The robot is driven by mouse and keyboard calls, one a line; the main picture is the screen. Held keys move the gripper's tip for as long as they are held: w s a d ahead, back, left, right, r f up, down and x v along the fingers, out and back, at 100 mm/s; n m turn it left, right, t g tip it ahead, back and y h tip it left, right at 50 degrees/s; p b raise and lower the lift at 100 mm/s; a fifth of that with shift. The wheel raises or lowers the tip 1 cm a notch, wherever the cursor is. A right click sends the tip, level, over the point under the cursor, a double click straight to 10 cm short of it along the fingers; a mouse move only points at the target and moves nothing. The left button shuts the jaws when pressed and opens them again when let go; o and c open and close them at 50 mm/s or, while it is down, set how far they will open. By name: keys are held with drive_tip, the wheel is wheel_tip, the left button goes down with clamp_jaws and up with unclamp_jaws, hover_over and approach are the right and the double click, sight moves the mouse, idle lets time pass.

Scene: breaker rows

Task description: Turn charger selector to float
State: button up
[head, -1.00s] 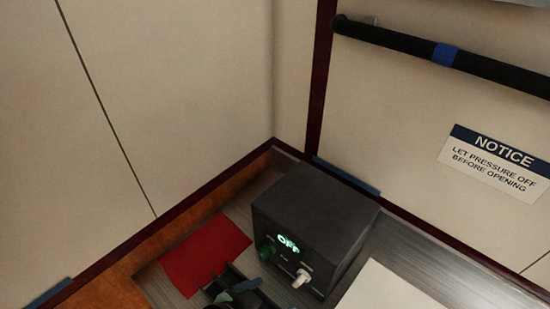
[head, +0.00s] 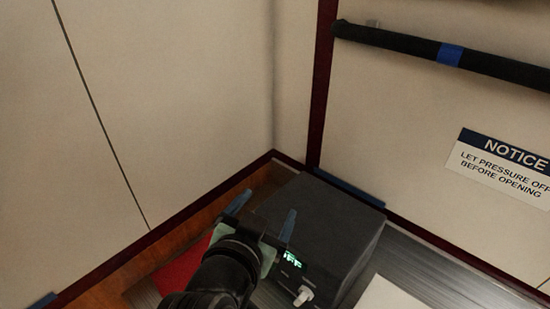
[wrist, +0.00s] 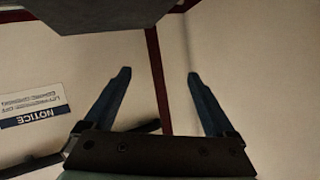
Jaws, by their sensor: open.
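The charger is a dark grey box (head: 335,225) in the corner of the counter in the head view. Its green lit display (head: 291,259) is partly covered and shows "FF". A white knob (head: 303,295) sits on the front face, right of my arm. The green knob on the left of that face is hidden behind my gripper. My gripper (head: 266,205) is open and empty, its two blue fingers raised in front of the box's left part. In the wrist view my gripper (wrist: 158,73) has nothing between its fingers, and a dark grey surface, likely the box (wrist: 85,15), fills the top left.
A red sheet (head: 181,270) lies left of the box, partly behind my arm. A pale sheet (head: 395,295) lies to its right. Walls close in behind. A black rail (head: 400,42) and a notice sign (head: 503,165) are on the right wall.

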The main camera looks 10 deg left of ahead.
wheel_tip(320, 180, up, 11)
drive_tip(key=w+d+n+t+y+b, duration=0.1)
drive_tip(key=t+b, duration=0.1)
drive_tip(key=t, duration=0.2)
drive_tip(key=shift+w+d+f, duration=0.15)
drive_tip(key=shift+w+f, duration=0.05)
drive_tip(key=shift+w, duration=0.15)
drive_tip(key=shift+c, duration=0.2)
